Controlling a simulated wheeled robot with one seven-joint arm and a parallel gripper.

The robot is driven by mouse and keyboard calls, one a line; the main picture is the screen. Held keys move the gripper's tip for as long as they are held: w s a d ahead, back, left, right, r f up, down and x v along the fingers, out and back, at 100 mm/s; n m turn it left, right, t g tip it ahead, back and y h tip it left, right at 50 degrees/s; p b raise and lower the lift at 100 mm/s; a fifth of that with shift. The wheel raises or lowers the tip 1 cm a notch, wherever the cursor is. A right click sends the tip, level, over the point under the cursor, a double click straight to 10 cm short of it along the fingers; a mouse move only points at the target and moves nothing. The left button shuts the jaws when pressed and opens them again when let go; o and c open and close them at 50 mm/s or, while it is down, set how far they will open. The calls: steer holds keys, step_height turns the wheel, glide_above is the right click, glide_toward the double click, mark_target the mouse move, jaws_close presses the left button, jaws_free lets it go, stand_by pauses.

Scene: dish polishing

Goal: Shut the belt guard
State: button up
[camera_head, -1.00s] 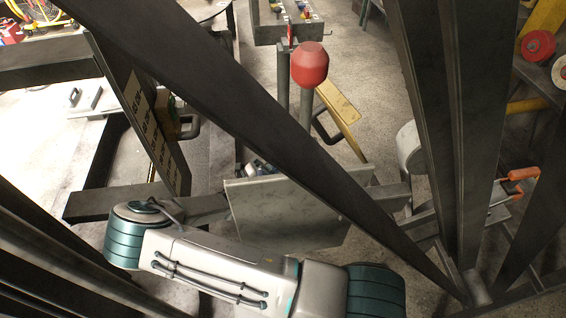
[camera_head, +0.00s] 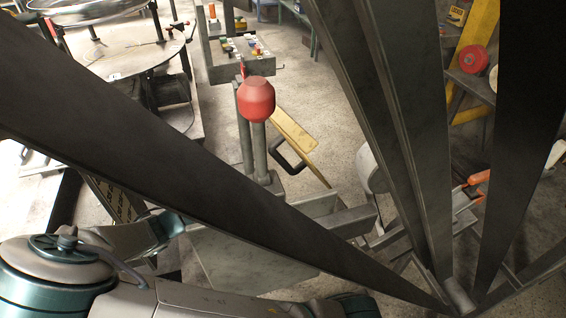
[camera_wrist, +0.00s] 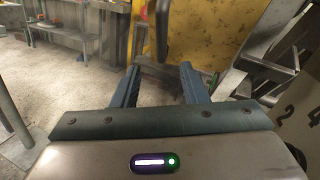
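The belt guard appears to be the yellow panel with a dark handle. In the head view I see its narrow yellow edge (camera_head: 293,128), with the black handle (camera_head: 283,155) at its side. In the wrist view a worn yellow panel (camera_wrist: 208,35) stands ahead, with a dark handle (camera_wrist: 163,20) at the top. My gripper (camera_wrist: 158,72) is open and empty, its two blue-grey fingers spread below the handle and apart from it. The handle lies roughly in line with the gap between them. In the head view I cannot make out the gripper fingers.
A red mushroom-shaped knob (camera_head: 257,98) on grey posts stands left of the yellow panel. Dark steel beams (camera_head: 150,150) cross the head view. Open concrete floor (camera_head: 325,100) lies to the panel's right.

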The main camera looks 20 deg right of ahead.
mark_target(283, 162)
steer(key=shift+m, duration=0.5)
steer(key=x, duration=0.7)
steer(key=p+x, duration=0.1)
steer(key=x, duration=0.5)
steer(key=shift+s+d+f, duration=0.1)
steer(key=shift+d, duration=0.35)
jaws_close()
